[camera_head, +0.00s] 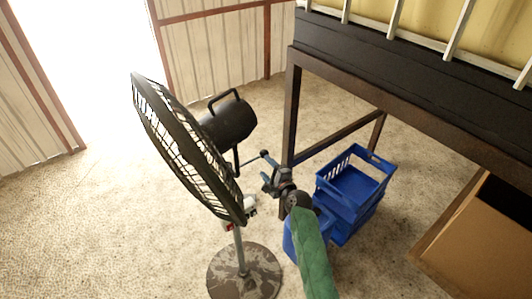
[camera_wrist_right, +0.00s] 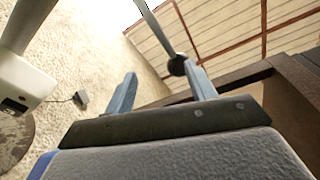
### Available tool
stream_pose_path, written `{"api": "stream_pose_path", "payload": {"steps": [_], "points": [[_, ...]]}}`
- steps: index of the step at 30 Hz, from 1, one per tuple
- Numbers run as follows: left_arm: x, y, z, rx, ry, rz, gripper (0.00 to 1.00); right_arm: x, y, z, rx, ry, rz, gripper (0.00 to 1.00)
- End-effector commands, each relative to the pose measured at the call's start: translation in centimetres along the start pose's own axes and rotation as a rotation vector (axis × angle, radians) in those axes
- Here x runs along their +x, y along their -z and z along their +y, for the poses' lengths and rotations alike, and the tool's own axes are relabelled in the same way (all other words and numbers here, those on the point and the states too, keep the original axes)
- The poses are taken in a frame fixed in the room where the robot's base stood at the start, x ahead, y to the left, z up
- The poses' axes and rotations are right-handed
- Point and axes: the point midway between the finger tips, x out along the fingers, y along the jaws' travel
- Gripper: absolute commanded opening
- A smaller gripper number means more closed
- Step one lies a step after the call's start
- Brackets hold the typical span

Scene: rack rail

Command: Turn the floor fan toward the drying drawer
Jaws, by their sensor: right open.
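The floor fan (camera_head: 188,150) stands left of centre, with a dark round cage seen nearly edge-on and tilted, and a black motor housing (camera_head: 228,121) behind it. Its grey pole (camera_head: 239,250) rises from a round, worn base (camera_head: 245,273). A thin bar with a black knob (camera_head: 264,153) sticks out behind the fan. My right gripper (camera_head: 268,181) is just below that knob. In the right wrist view its two blue-grey fingers (camera_wrist_right: 162,92) are apart, with the knob (camera_wrist_right: 177,66) beyond them, near the right finger; contact cannot be told. My left gripper is out of view.
A dark-framed rack (camera_head: 400,85) with a black front and white slats stands at the upper right; which part is the drying drawer is unclear. Stacked blue crates (camera_head: 352,185) and a cardboard box (camera_head: 480,245) are at right. The floor left of the fan is clear.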

Motion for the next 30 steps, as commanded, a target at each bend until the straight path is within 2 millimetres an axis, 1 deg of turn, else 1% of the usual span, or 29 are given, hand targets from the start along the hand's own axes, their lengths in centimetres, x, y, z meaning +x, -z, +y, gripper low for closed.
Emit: {"api": "stream_pose_path", "payload": {"steps": [1,5,9,12,17,24,30], "points": [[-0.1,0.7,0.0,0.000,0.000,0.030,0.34,0.0,0.2,-0.8,0.061,0.036,0.012,0.55],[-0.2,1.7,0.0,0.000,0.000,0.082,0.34,-0.1,0.8,-1.9,0.195,0.102,0.036,0.55],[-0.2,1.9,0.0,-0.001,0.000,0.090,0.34,-0.1,0.9,-2.1,0.270,0.113,0.036,0.55],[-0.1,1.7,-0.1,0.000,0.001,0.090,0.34,0.3,0.9,-2.3,0.283,0.112,0.035,0.55],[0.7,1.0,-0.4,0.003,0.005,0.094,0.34,2.1,1.0,-2.6,0.282,0.111,0.035,0.55],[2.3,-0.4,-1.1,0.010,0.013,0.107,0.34,5.4,1.2,-2.9,0.279,0.109,0.035,0.55],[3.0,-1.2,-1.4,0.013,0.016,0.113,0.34,7.1,1.2,-2.9,0.279,0.109,0.034,0.55]]}}
